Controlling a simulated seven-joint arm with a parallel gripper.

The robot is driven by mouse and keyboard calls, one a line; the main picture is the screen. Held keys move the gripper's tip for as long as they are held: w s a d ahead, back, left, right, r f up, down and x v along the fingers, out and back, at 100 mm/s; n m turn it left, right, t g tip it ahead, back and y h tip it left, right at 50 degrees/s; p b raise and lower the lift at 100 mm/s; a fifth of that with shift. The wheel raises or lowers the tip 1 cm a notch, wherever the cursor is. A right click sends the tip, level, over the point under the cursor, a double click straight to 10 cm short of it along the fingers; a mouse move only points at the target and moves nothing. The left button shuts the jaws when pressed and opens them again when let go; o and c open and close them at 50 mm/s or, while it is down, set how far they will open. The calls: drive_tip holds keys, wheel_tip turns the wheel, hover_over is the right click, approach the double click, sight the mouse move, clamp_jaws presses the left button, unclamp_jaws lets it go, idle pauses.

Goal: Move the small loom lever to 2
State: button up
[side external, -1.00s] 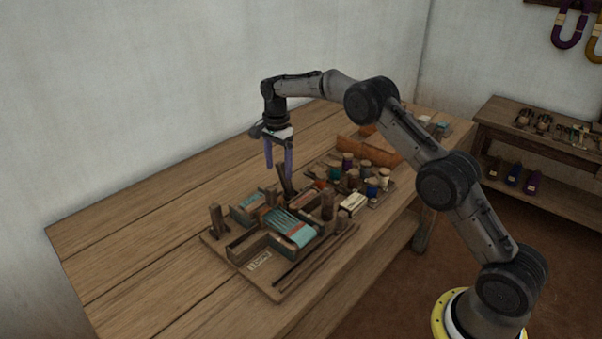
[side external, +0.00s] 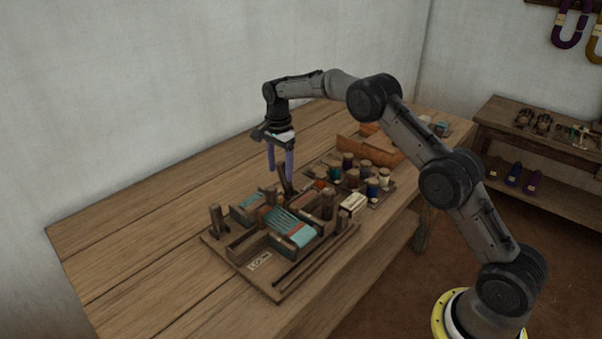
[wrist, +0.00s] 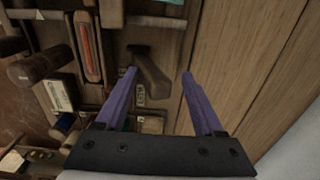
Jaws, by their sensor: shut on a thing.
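The small loom lever (side external: 285,180) is a dark wooden stick standing at the back of the small loom (side external: 238,258), tilted a little. In the wrist view the lever (wrist: 152,78) shows between my purple fingers, nearer the left one. My gripper (side external: 280,178) points down over the back edge of the loom, its fingertips at the lever's upper end. It is shut on the lever, with the fingers still well apart; the exact contact is hard to see. A small pale label (wrist: 141,95) lies beside the lever; its marks are too small to read.
Teal threads (side external: 288,227) and wooden posts fill the loom in front of the lever. A tray of thread spools (side external: 352,176) stands to the right, with an orange-brown box (side external: 372,146) behind it. The tabletop (side external: 140,225) at left is clear.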

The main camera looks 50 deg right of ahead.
drive_tip(key=shift+r, duration=3.35)
